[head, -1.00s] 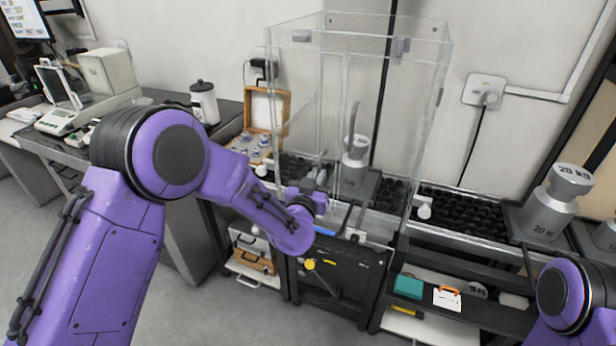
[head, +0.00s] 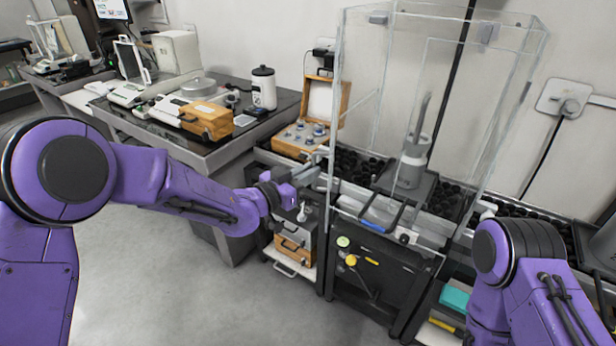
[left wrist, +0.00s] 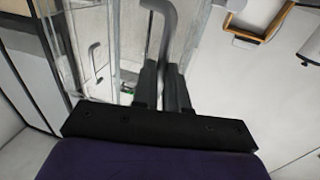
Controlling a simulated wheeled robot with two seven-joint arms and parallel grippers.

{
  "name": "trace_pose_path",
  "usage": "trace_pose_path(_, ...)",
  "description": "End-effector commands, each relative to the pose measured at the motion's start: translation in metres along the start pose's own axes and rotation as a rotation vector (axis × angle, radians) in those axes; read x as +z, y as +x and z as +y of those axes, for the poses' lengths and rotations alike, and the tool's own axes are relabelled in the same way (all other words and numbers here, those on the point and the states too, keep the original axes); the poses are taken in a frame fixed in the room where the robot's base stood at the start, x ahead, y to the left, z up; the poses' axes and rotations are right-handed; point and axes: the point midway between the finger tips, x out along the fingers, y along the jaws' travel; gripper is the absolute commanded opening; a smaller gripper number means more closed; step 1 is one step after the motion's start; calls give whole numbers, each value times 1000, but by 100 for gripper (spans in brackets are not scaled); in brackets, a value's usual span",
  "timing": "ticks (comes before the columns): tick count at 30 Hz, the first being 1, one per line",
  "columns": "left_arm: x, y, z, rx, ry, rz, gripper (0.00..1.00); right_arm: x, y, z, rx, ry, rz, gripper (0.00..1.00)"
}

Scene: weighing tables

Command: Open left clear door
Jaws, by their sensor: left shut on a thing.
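A tall clear case (head: 440,19) stands over a weighing stand in the head view. My left gripper (head: 310,173) is at the case's left front edge, outside it. In the left wrist view my left gripper (left wrist: 163,88) is shut on a grey bent handle (left wrist: 158,22), which I take to be the left clear door's. The door's panel is nearly invisible, so I cannot tell its exact angle. A second grey handle (head: 422,112) shows upright at the front of the case. My right arm shows at the lower right, but its gripper is out of view.
A grey weight (head: 411,165) stands inside the case. An open wooden box of small weights (head: 300,139) sits left of the case. A side table (head: 160,140) holds balances, a wooden box (head: 206,120) and a white canister (head: 263,88). Open floor lies in front.

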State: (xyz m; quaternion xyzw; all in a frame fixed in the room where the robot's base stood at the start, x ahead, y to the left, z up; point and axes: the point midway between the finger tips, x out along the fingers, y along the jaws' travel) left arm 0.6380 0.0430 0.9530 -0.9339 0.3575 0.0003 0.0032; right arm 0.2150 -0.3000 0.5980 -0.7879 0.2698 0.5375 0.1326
Motion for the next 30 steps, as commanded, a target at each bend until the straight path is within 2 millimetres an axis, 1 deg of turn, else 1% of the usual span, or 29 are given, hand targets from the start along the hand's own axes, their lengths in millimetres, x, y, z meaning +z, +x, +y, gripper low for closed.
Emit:
trace_pose_path(1,-7,0,-10,-7,-2,18,0,0,0,0,0,0,0,0)
trace_pose_path(3,-8,-2,-19,2,-1,19,0,0,1,0,0,0,0,0)
trace_pose_path(6,-8,-5,-31,80,-2,20,0,0,1,0,0,0,0,0)
trace_pose_path(9,-7,-8,-40,143,-1,18,0,1,1,0,0,0,0,0)
trace_pose_path(15,-8,-10,-54,139,-2,20,0,1,1,0,0,0,0,0)
trace_pose_path(21,-9,-10,-60,140,-2,20,0,1,2,0,0,0,0,0)
trace_pose_path(30,-9,-10,-61,140,-2,21,0,1,1,0,0,0,0,0)
